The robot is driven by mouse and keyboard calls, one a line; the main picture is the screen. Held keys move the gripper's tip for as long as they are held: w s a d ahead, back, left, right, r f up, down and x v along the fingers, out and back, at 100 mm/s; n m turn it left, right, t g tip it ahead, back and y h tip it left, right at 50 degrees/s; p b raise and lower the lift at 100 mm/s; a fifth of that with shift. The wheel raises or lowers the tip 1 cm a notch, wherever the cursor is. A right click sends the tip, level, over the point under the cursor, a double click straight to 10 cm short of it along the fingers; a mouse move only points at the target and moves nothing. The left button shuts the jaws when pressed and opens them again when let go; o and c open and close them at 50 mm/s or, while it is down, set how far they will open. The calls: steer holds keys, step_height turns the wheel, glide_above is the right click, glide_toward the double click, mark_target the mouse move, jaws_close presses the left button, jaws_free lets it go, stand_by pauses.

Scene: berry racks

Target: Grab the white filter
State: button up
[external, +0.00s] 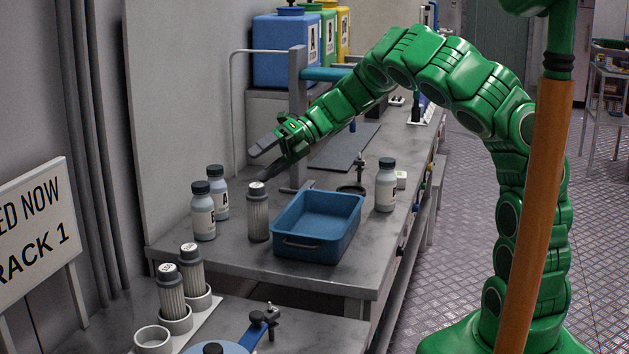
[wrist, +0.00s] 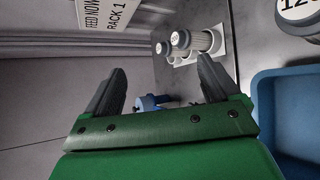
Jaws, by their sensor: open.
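A pale grey-white pleated filter (external: 258,217) with a dark collar and light cap stands upright on the bench, left of the blue tray. In the wrist view a labelled round cap (wrist: 298,10), apparently this filter's, is cut off at the top right. Two similar filters, a front one (external: 171,296) and a rear one (external: 191,270), stand in white ring holders at the near end; they also show in the wrist view (wrist: 200,40). My gripper (external: 258,165) is open and empty, just above the bench filter and apart from it; its fingers also show in the wrist view (wrist: 160,75).
The blue tray (external: 290,247) is empty, right of the bench filter. Labelled bottles stand left (external: 203,215) and right (external: 386,190) of it. An empty ring holder (external: 153,338) and a blue-handled clamp (external: 262,325) are nearest.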

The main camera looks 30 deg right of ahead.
mark_target(265, 192)
steer(key=w+d+n+t, duration=0.2)
steer(key=w+d+n, duration=0.5)
steer(key=w+n, duration=0.35)
steer(key=shift+n+y, duration=0.4)
steer(key=shift+n, duration=0.05)
steer(key=f, duration=1.1)
steer(key=shift+s+a, duration=0.1)
steer(key=shift+s, duration=0.2)
steer(key=shift+x, duration=1.35)
steer(key=shift+f+x, duration=0.2)
steer(key=shift+x, duration=1.1)
steer(key=shift+f+x, duration=0.2)
steer(key=shift+x, duration=1.05)
steer(key=shift+c, duration=0.3)
steer(key=c, duration=1)
steer(key=shift+r, duration=0.1)
